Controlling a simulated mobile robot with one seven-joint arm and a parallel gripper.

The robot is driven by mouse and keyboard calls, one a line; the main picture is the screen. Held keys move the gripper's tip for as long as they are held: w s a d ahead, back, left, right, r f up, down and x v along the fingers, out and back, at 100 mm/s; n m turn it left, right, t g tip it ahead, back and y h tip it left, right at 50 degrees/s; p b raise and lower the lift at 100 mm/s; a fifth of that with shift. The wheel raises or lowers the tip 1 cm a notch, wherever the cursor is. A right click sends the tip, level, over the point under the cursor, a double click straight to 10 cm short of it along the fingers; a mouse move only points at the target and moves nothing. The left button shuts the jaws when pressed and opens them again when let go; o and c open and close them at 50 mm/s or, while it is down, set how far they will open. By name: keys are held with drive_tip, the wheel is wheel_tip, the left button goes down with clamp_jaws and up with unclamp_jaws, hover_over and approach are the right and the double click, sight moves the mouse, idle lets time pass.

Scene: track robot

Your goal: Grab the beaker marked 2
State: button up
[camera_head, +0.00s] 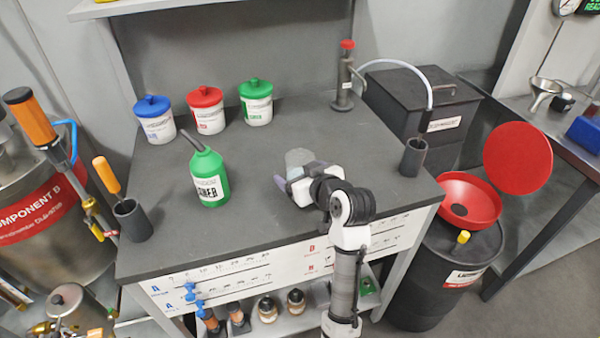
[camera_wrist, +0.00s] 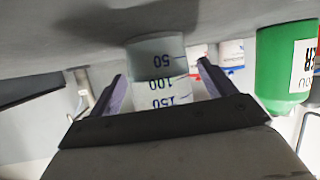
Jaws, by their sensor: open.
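A translucent beaker (camera_head: 298,159) stands on the dark table top near the middle. My gripper (camera_wrist: 165,88) is open, with one purple finger on each side of the beaker. A gap shows beside the right finger; I cannot tell whether the left one touches. In the head view my gripper (camera_head: 297,178) partly hides the beaker from the front.
A green bottle (camera_head: 209,178) stands left of the beaker. Blue-lidded (camera_head: 155,120), red-lidded (camera_head: 206,111) and green-lidded (camera_head: 256,103) jars stand at the back left. A dark cup (camera_head: 412,158) is at the right edge. The table behind the beaker is clear.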

drive_tip(key=shift+c, duration=0.3)
drive_tip(key=c, duration=1.1)
drive_tip(key=shift+r, duration=0.15)
